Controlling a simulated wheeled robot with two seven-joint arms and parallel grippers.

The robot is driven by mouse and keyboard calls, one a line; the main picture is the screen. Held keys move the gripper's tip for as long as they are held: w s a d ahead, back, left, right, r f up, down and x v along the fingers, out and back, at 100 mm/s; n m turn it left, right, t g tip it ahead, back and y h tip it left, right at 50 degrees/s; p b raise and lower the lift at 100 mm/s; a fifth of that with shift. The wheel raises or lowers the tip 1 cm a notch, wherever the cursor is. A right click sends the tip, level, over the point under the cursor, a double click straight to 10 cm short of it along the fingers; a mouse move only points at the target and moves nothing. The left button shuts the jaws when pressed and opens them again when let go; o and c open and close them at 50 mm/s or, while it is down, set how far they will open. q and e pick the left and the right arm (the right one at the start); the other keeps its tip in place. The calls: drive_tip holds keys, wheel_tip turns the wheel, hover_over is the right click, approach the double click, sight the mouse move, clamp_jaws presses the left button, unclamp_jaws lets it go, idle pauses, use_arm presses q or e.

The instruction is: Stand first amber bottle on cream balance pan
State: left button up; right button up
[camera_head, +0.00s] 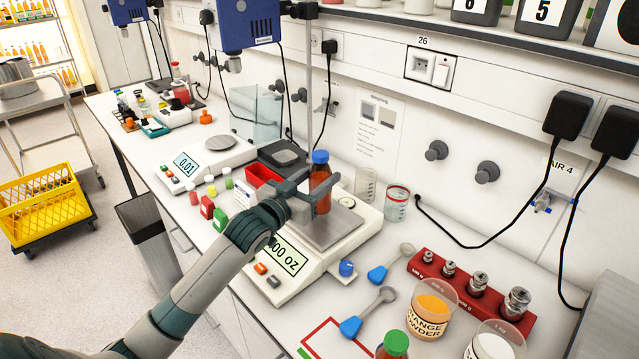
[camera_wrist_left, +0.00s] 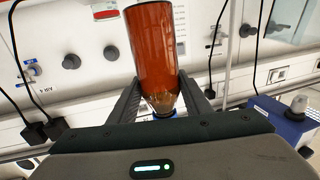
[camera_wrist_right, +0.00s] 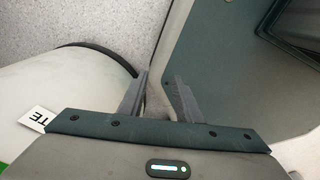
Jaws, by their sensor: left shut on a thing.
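My left gripper (camera_head: 308,190) is shut on an amber bottle (camera_head: 320,181) with a blue cap, held over the cream balance. In the left wrist view the bottle (camera_wrist_left: 154,45) sits between the fingers, gripped near its capped end. In the head view it is upright, over the back part of the square metal pan (camera_head: 325,234). I cannot tell whether its base touches the pan. The balance display (camera_head: 285,254) shows "00 OZ", its left end hidden by my arm. My right gripper (camera_wrist_right: 160,82) shows only in its wrist view, fingers apart and empty.
A green-capped bottle (camera_head: 393,346) stands at the bottom edge. Two blue-handled scoops (camera_head: 391,264), a red weight rack (camera_head: 470,288) and an orange powder jar (camera_head: 430,312) are right of the balance. Beakers (camera_head: 397,204) stand behind it. A second balance (camera_head: 205,160) is left.

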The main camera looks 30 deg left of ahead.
use_arm(q)
drive_tip(key=shift+f, duration=1.1)
drive_tip(key=shift+f, duration=0.1)
drive_tip(key=o, duration=1.3)
drive_tip(key=shift+c, duration=0.2)
drive_tip(key=shift+s, duration=0.15)
drive_tip(key=s+a+b, duration=0.1)
drive_tip(key=s+b, duration=0.2)
drive_tip(key=s, duration=0.8)
drive_tip(key=shift+s+a, duration=0.3)
drive_tip(key=shift+s, duration=0.05)
